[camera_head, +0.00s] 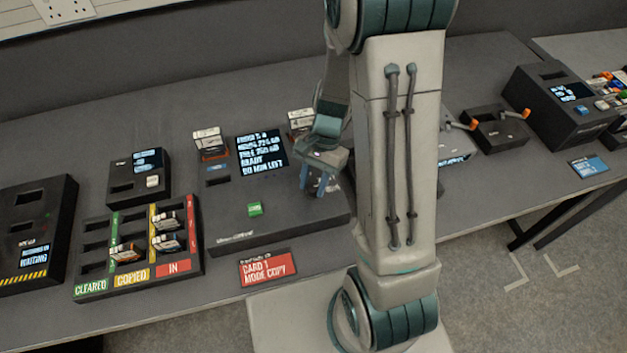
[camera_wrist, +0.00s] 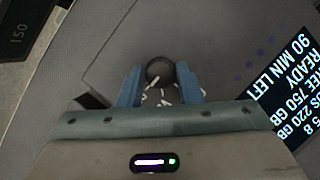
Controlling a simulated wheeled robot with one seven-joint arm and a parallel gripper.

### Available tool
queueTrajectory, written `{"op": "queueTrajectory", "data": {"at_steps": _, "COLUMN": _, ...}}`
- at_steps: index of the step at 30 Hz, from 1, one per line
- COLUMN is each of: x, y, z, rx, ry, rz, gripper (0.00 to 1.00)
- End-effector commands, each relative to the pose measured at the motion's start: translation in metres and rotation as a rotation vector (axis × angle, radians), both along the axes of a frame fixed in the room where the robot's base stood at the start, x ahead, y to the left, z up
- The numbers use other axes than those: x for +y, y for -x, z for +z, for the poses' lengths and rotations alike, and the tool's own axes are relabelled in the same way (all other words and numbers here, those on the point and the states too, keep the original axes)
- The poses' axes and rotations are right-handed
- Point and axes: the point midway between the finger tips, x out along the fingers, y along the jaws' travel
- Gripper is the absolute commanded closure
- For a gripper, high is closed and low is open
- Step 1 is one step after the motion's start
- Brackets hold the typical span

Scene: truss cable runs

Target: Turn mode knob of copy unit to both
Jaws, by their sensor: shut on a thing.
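The copy unit (camera_head: 235,215) is a dark box on the table with a lit screen (camera_head: 262,152) and a green button (camera_head: 254,209). The screen also shows in the wrist view (camera_wrist: 292,75), reading READY and 90 MIN LEFT. My gripper (camera_head: 319,188) is over the right part of the unit's top, pointing down. In the wrist view its blue fingers (camera_wrist: 160,88) are shut on a round dark knob (camera_wrist: 159,70), one on each side. White marks show around the knob, partly hidden by the gripper. Which mode the knob points to cannot be read.
A red sign (camera_head: 268,268) reading CARD 1 MODE COPY lies in front of the unit. A sorting tray (camera_head: 140,250) with cards stands to its left. My arm hides part of the table to the right.

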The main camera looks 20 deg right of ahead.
Motion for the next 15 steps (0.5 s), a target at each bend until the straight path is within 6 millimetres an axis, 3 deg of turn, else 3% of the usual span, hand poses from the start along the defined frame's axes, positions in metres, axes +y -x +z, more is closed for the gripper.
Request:
{"op": "queueTrajectory", "data": {"at_steps": 12, "x": 0.0008, "y": 0.0004, "z": -0.0001, "rx": 0.002, "ry": -0.001, "rz": -0.007, "gripper": 0.91}}
{"op": "queueTrajectory", "data": {"at_steps": 13, "x": 0.0008, "y": 0.0004, "z": -0.0001, "rx": 0.002, "ry": -0.001, "rz": -0.007, "gripper": 0.63}}
{"op": "queueTrajectory", "data": {"at_steps": 15, "x": 0.0008, "y": 0.0003, "z": -0.0001, "rx": 0.002, "ry": -0.001, "rz": -0.006, "gripper": 0.47}}
